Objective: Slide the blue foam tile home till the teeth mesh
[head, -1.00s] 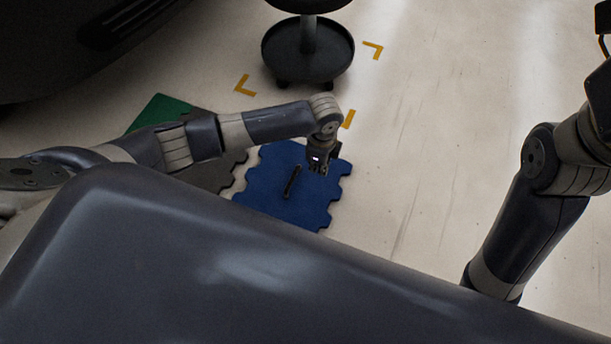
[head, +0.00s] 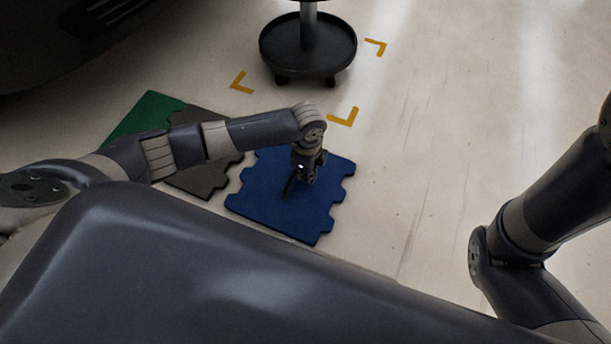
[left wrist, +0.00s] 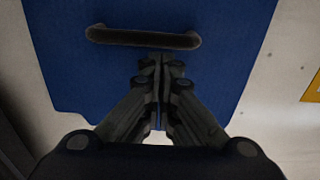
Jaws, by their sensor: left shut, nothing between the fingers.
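The blue foam tile (head: 318,216) lies flat on the floor, with toothed edges. A strip of floor shows between it and the dark grey tile (head: 205,184) to its left, which adjoins a green tile (head: 148,112). A dark bar-like handle (head: 289,187) is on the blue tile; it also shows in the left wrist view (left wrist: 143,38). My left gripper (head: 299,182) is over the blue tile beside the handle, shut and empty. In the left wrist view its fingertips (left wrist: 160,62) are together just below the bar; contact cannot be told. My right gripper is out of view.
A black round-based wheeled stand (head: 308,45) is at the top, near yellow floor corner marks (head: 344,117). A large dark object (head: 70,40) fills the upper left. The floor to the right of the blue tile is clear.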

